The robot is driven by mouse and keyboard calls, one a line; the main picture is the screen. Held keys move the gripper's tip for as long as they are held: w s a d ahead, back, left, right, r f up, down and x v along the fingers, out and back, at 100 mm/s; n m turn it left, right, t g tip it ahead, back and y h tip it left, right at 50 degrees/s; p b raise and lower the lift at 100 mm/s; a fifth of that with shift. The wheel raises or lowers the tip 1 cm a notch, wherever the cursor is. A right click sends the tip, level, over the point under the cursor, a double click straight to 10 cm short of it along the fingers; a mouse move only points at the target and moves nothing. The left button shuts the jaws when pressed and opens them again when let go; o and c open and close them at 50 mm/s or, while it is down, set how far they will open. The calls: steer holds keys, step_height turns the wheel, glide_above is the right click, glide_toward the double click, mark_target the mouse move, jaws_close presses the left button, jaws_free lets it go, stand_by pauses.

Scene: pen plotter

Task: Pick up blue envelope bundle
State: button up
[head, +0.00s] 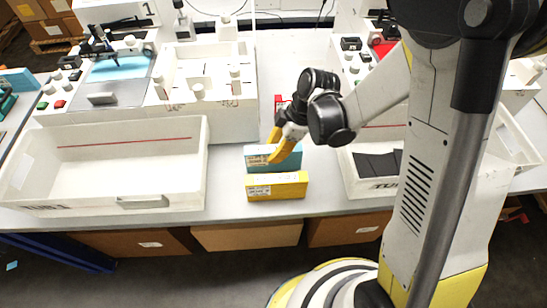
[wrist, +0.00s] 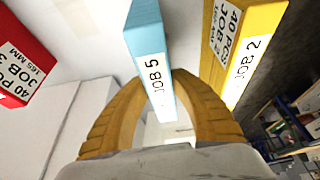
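The blue envelope bundle (head: 258,164), a light blue box with a white label, stands on the table just behind a yellow bundle (head: 276,187). In the wrist view the blue bundle (wrist: 148,50) reads "JOB 5" and lies between the two yellow fingers of my gripper (wrist: 155,80). One finger is on each side of it, with the tips close to its sides. I cannot tell whether they press on it. In the head view my gripper (head: 278,150) reaches down at the blue bundle and hides part of its right side.
The yellow bundle, "JOB 2" in the wrist view (wrist: 240,50), stands close beside the blue one. A red bundle (wrist: 22,62) is on the other side. White trays (head: 110,205) flank the bundles left and right. The plotter machines (head: 210,90) stand behind.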

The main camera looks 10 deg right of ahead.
jaws_close()
